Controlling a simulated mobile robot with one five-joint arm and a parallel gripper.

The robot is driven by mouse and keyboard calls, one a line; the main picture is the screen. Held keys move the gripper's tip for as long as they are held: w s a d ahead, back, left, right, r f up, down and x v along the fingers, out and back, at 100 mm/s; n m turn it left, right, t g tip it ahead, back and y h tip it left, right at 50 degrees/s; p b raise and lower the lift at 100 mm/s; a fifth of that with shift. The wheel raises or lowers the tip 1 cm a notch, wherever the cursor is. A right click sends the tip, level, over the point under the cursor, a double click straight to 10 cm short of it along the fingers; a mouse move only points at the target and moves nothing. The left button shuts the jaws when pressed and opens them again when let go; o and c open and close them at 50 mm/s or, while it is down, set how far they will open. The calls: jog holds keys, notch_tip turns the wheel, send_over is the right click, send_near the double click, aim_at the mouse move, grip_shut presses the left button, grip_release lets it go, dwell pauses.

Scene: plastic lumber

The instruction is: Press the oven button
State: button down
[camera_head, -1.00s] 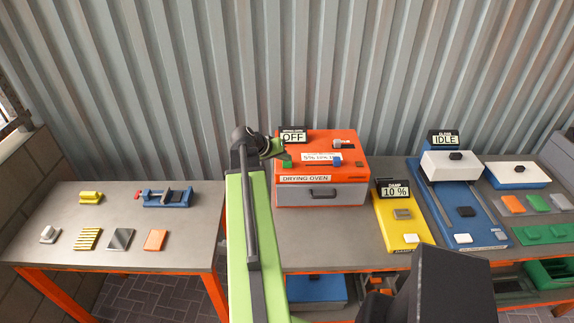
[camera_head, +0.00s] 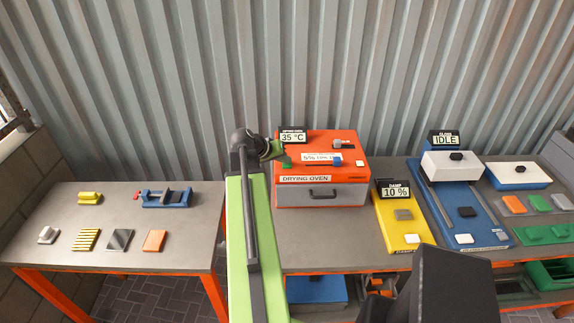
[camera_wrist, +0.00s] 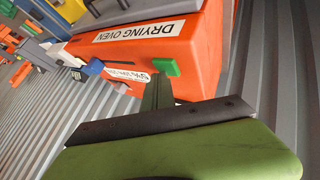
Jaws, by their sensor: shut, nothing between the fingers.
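The orange drying oven (camera_head: 345,172) stands on the grey bench, with a grey drawer front (camera_head: 340,193). Its display (camera_head: 292,137) reads 35 °C. The green button (camera_head: 287,165) is on the left of the oven's top; it also shows in the wrist view (camera_wrist: 166,67). My gripper (camera_head: 281,154) is at the oven's upper left, right by the button. In the wrist view my shut fingers (camera_wrist: 158,86) end at the button's edge, with nothing held. I cannot tell whether they touch it.
A blue slider knob (camera_head: 337,161) sits right of the button on the oven top. The yellow damp meter (camera_head: 399,220) and the blue gloss device (camera_head: 462,215) stand further right. A blue vise (camera_head: 168,197) and several samples lie on the left table.

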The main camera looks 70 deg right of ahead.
aim_at(285, 165)
dwell(0.3)
jog(key=shift+r+p, duration=0.9)
jog(key=shift+p, duration=0.05)
notch_tip(285, 165, up, 5)
jog(key=p, duration=0.5)
dwell(0.3)
